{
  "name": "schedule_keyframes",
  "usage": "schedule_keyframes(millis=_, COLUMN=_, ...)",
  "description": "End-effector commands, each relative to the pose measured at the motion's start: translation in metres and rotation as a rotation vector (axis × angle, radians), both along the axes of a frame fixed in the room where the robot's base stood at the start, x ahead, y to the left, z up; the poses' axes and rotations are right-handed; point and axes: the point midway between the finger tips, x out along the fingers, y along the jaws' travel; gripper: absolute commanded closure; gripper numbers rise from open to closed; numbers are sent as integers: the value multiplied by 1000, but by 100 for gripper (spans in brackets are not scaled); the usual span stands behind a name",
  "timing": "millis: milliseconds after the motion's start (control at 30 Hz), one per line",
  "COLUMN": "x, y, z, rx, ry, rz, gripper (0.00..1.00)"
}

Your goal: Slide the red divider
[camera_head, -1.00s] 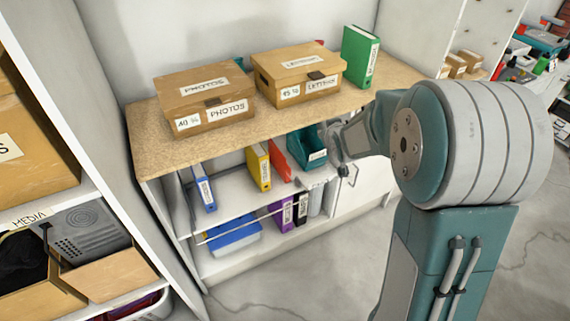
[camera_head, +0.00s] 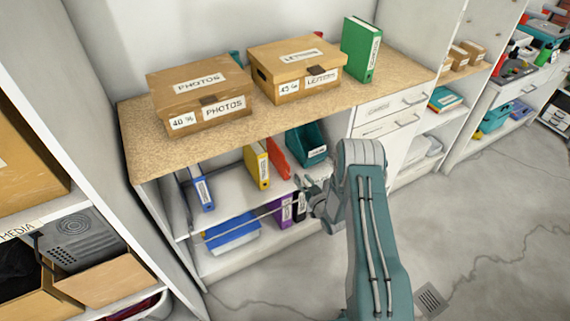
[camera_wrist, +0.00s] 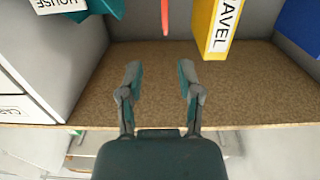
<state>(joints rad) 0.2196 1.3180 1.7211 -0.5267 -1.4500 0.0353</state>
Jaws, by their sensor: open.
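The red divider (camera_head: 279,158) stands on the upper shelf under the wooden top, between a yellow binder (camera_head: 257,167) and a teal holder (camera_head: 306,145). In the wrist view only a thin red edge of the divider (camera_wrist: 165,14) shows, cut off by the top of the picture, roughly in line with the gap between my fingers. The yellow binder (camera_wrist: 213,28) is on its right and the teal holder (camera_wrist: 100,6) on its left there. My gripper (camera_wrist: 160,74) is open and empty, apart from the divider. In the head view my gripper (camera_head: 304,184) is in front of the shelf.
A blue binder (camera_head: 203,187) stands left on the same shelf. White drawers (camera_head: 392,115) adjoin on the right. Two cardboard boxes (camera_head: 201,95) (camera_head: 297,72) and a green binder (camera_head: 362,50) rest on the wooden top (camera_head: 150,150). The lower shelf holds a blue box (camera_head: 231,235).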

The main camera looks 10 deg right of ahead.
Motion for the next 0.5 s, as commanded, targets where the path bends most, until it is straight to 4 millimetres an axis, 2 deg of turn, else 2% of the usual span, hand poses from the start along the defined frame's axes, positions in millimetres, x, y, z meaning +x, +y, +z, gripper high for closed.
schedule_keyframes(millis=67, x=-7, y=1, z=-12, rx=18, ry=-16, rz=7, gripper=54)
schedule_keyframes(millis=233, x=-5, y=4, z=-15, rx=27, ry=-30, rz=13, gripper=54)
schedule_keyframes(millis=500, x=38, y=18, z=-15, rx=24, ry=-31, rz=14, gripper=54)
